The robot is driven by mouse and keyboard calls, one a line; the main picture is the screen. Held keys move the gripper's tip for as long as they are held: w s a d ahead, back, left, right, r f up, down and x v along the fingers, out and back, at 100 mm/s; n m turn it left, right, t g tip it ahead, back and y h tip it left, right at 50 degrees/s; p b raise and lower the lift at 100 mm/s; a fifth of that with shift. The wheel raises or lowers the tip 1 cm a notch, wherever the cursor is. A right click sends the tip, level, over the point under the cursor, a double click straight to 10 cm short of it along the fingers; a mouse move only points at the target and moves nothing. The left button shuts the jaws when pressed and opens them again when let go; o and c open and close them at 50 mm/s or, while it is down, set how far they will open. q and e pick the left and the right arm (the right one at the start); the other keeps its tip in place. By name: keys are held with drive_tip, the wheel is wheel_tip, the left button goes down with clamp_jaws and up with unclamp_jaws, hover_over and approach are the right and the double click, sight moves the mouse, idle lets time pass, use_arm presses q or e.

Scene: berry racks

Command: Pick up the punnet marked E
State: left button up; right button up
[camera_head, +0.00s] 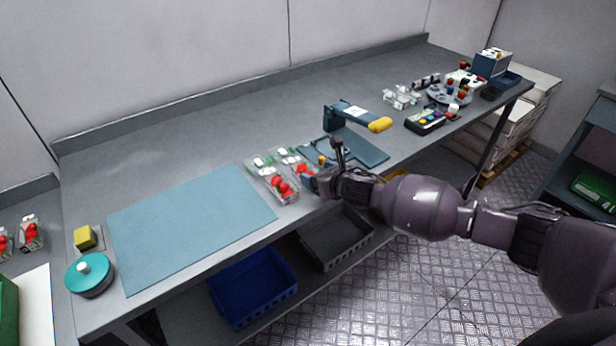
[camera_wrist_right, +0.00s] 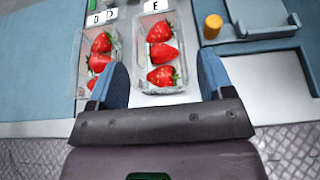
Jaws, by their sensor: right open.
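The punnet marked E (camera_wrist_right: 169,78) is clear, holds red strawberries and has a white card with a black E at its far end. In the head view the punnet marked E (camera_head: 293,160) is partly hidden by my right gripper (camera_head: 312,174). In the right wrist view my right gripper (camera_wrist_right: 162,62) is open, one blue-grey finger on each side of the near part of this punnet. I cannot tell whether the fingers touch it. My left gripper is not in view.
A blue mat (camera_head: 185,228) lies left. Crates (camera_head: 252,286) sit below the bench.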

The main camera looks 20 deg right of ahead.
sight(303, 169)
drive_tip(key=shift+x, duration=1.75)
drive_tip(key=shift+s+a, duration=0.1)
drive_tip(key=c, duration=0.7)
drive_tip(key=shift+c, duration=0.2)
